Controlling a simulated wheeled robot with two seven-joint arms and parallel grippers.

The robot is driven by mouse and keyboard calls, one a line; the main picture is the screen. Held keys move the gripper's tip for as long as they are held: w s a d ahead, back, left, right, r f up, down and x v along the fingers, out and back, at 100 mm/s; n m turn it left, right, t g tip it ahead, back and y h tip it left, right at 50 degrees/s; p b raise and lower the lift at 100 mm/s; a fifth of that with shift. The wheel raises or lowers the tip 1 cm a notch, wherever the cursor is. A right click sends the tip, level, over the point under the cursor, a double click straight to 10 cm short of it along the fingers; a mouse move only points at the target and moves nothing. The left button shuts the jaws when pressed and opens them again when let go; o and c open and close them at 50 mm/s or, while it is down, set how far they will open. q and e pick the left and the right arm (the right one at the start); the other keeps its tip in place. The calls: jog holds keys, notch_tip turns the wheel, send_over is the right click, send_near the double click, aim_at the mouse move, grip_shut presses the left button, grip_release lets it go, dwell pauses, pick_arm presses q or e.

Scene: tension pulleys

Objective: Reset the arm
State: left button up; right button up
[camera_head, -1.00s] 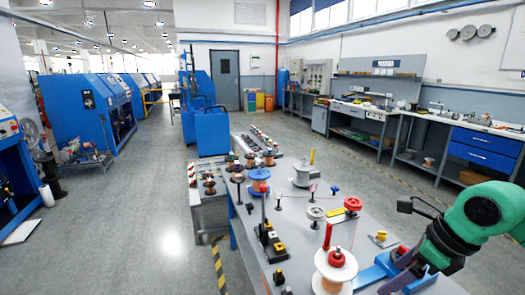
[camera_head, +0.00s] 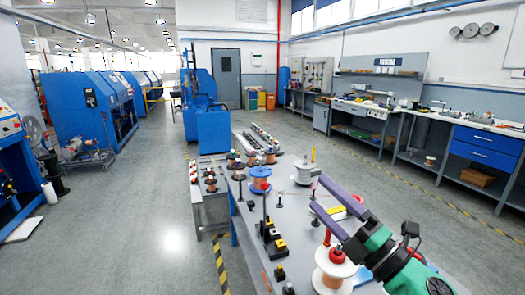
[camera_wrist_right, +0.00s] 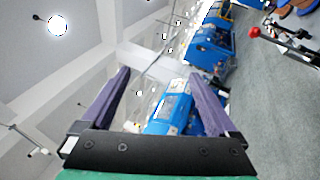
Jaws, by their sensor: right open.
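My right arm comes in from the lower right of the head view, with a green and black wrist. Its gripper (camera_head: 317,192) is open, with two purple fingers spread apart and pointing up and left over the grey table (camera_head: 310,233). Nothing is between the fingers. In the wrist view the open gripper (camera_wrist_right: 159,75) also shows empty, with ceiling and distant blue machines beyond it. The fingers hide part of the table's spools. My left gripper is not in view.
A white spool with a red top (camera_head: 333,272) stands just below the right gripper. Floor (camera_head: 150,220) left of the table is clear.

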jog(key=w+d+f+m+h, duration=0.2)
jog(key=d+f+m+h, duration=0.95)
jog(key=m, duration=0.45)
jog(key=s+d+f+m+g+h, duration=0.1)
jog(key=s+f+m+g+h, duration=0.15)
jog(key=f, duration=0.35)
jog(key=s+d+f+m+g+h, duration=0.1)
jog(key=s+f+m+g, duration=0.25)
jog(key=f, duration=0.35)
jog(key=s+a+f+m+g+y, duration=0.35)
jog(key=s+f+g, duration=0.45)
jog(key=s+f, duration=0.6)
jog(key=s+f+g+h, duration=0.1)
jog(key=s+f, duration=0.1)
jog(key=f, duration=0.9)
jog(key=s+f, duration=0.2)
jog(key=f, duration=0.9)
jog(key=s+d+f, duration=0.2)
jog(key=s+f, duration=0.5)
jog(key=s, duration=0.1)
jog(key=s+d+f+g, duration=0.1)
jog(key=s+f, duration=0.6)
jog(key=s, duration=0.1)
jog(key=shift+s+d+g, duration=0.2)
jog(key=shift+d+g, duration=0.1)
jog(key=shift+d, duration=0.05)
